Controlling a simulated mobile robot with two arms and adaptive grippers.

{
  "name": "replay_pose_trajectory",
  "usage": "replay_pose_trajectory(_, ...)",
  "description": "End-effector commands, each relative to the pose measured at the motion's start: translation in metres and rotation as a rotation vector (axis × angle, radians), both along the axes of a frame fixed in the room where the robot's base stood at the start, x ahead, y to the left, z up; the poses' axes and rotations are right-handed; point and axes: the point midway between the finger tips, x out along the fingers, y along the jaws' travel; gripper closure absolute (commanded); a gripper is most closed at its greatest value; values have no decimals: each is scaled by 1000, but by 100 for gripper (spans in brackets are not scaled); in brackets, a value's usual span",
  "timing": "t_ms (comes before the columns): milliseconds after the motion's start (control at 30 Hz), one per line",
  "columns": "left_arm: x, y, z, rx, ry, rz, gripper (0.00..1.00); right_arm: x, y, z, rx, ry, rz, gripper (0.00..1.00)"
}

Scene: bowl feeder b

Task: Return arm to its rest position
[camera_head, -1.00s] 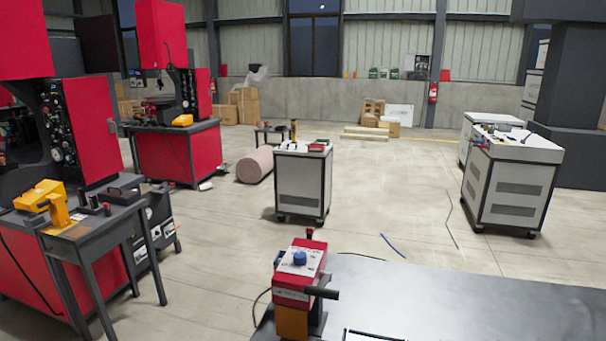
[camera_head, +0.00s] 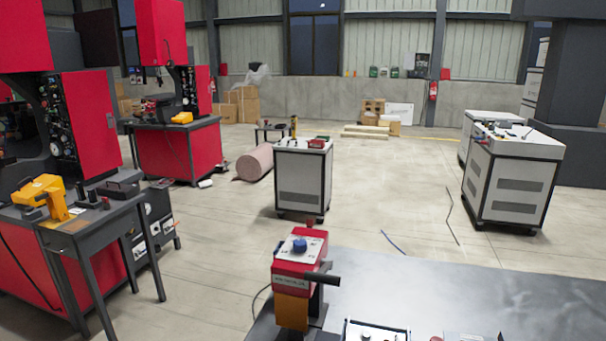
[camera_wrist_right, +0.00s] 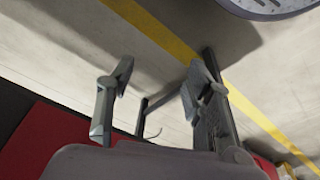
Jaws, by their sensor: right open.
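My right gripper (camera_wrist_right: 160,78) shows in the right wrist view. Its two grey fingers stand apart, with nothing between them. Past the fingers lies a pale concrete floor with a yellow stripe (camera_wrist_right: 150,28). Neither arm nor gripper shows in the head view, so where the right arm stands relative to the table cannot be told there. My left gripper is in no view.
A dark table (camera_head: 430,290) fills the lower right, with a red device with a blue knob (camera_head: 299,258) at its left edge. A white-topped cart (camera_head: 303,180) stands beyond. A grey bench (camera_head: 100,215) and red machines stand left. Open floor lies between.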

Motion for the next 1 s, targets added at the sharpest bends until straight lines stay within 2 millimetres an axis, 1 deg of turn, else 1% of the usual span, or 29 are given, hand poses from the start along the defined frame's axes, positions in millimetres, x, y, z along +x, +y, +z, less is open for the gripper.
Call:
replay_pose_trajectory(33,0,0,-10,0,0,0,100,-8,-1,-36,-3,18,2,53)
replay_pose_trajectory(67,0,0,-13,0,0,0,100,-12,-2,-53,-3,25,3,53)
replay_pose_trajectory(100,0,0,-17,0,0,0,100,-19,-3,-74,-4,33,5,53)
replay_pose_trajectory(167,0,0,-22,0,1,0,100,-30,-4,-105,-6,45,7,53)
replay_pose_trajectory(200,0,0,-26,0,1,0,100,-39,-6,-125,-7,52,9,53)
replay_pose_trajectory(267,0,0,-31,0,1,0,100,-54,-8,-154,-9,64,12,53)
replay_pose_trajectory(300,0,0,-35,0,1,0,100,-64,-9,-172,-9,72,14,53)
replay_pose_trajectory(400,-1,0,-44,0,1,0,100,-94,-14,-214,-12,92,18,53)
replay_pose_trajectory(500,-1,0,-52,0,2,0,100,-125,-20,-248,-15,110,22,53)
replay_pose_trajectory(600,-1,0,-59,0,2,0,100,-153,-26,-272,-17,124,26,53)
replay_pose_trajectory(733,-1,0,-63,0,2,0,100,-178,-31,-289,-20,134,30,53)
replay_pose_trajectory(867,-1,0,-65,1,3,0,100,-190,-33,-294,-20,139,32,53)
replay_pose_trajectory(1000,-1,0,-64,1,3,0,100,-191,-34,-294,-20,138,32,53)
